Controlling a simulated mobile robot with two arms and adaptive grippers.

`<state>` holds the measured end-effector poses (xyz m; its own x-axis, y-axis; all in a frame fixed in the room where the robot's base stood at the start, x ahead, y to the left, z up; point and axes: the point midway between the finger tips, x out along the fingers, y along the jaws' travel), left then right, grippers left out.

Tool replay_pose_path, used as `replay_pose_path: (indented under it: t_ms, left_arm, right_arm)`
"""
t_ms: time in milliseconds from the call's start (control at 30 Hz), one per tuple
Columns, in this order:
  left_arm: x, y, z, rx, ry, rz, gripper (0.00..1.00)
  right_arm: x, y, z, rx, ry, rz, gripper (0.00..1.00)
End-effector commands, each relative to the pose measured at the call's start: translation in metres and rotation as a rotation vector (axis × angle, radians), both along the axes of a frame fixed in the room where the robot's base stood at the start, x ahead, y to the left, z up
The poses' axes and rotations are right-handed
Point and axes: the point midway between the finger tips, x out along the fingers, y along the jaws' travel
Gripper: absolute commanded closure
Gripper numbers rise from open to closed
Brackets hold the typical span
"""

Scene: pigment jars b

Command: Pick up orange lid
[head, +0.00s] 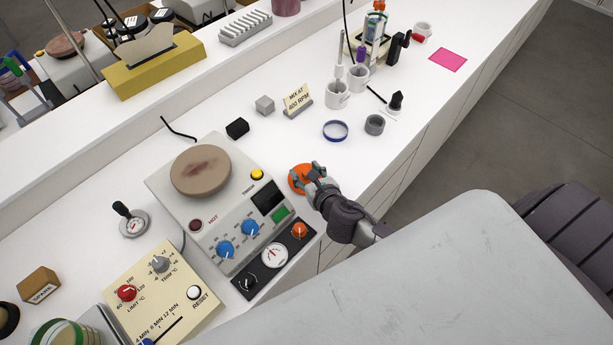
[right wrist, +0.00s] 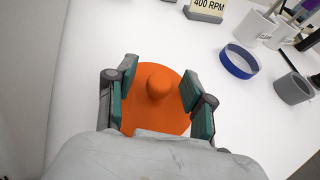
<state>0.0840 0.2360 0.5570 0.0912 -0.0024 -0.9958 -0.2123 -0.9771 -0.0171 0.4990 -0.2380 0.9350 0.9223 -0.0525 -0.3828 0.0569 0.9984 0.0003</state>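The orange lid (head: 297,178) lies on the white bench, just right of the hot plate. In the right wrist view the orange lid (right wrist: 155,112) is a round disc with a knob in its middle. My right gripper (head: 313,180) is over the lid, partly covering it in the head view. In the right wrist view my right gripper (right wrist: 155,95) is open, with one finger on each side of the knob and a gap between each finger and the knob. Whether the fingertips touch the disc cannot be told. My left gripper is not in view.
The hot plate (head: 213,238) stands left of the lid. A blue ring dish (head: 335,131), a grey cup (head: 374,125) and a "400 RPM" sign (head: 298,101) stand beyond it. The bench's front edge is close by on the right. Bare bench lies between the lid and the blue ring.

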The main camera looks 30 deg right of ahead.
Motion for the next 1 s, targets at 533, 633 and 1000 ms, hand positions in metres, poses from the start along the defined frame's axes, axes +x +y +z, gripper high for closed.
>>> replay_pose_path:
  t_ms: [533,633,1000]
  left_arm:
    - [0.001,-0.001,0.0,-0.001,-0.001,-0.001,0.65]
    - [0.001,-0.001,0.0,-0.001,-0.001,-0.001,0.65]
    - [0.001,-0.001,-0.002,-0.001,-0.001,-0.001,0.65]
  right_arm:
    - [0.0,0.0,0.0,0.0,0.0,0.0,1.0]
    - [0.0,0.0,0.003,-0.001,-0.001,0.0,1.0]
    - [-0.015,-0.007,0.048,-0.005,0.001,0.002,1.0]
